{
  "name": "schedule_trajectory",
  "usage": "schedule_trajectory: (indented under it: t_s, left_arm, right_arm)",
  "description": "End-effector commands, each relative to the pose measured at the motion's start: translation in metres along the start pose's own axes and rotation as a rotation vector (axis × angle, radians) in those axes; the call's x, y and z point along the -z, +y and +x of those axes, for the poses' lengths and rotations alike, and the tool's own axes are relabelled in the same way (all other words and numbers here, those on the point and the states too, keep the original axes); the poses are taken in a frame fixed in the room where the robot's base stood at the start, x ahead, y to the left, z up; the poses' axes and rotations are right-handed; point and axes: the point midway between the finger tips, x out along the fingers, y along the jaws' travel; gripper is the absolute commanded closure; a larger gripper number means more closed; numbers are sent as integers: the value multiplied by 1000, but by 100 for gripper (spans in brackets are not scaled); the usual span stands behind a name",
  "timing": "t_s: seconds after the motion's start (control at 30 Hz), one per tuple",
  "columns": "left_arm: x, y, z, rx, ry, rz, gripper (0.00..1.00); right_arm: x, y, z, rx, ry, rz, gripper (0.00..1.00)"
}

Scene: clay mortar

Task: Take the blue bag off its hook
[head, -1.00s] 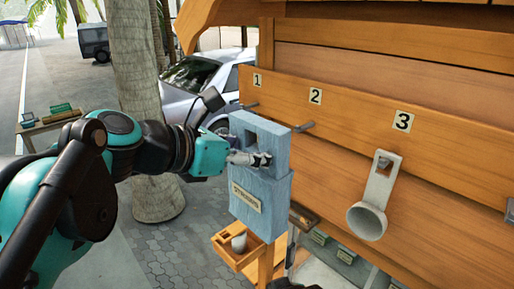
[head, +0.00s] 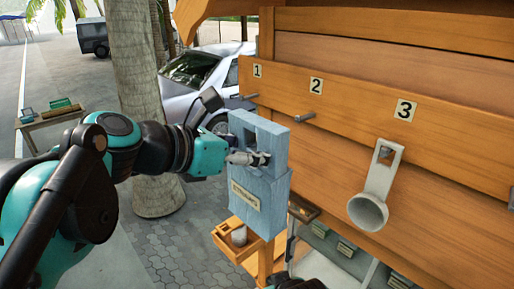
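The blue bag (head: 259,203) is a box-like pouch with a label and a square opening near its top. It is in front of the board, in the middle of the head view. Neither visibly passes through the opening.
A pale scoop (head: 368,213) hangs under label 3 on the wooden board (head: 340,140). A small wooden box (head: 228,247) with a white cup stands below the bag. A silver car (head: 191,75) and a palm trunk (head: 140,110) are behind. Paving is open at lower left.

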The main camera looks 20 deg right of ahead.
Motion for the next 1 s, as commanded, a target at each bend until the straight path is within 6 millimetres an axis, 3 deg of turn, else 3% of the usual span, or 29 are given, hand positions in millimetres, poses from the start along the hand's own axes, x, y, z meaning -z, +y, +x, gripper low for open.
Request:
schedule_trajectory:
  t_s: [1.0]
  left_arm:
    - [20,0,-50,-1,-1,-1,77]
  right_arm:
    - [4,0,-5,0,0,0,60]
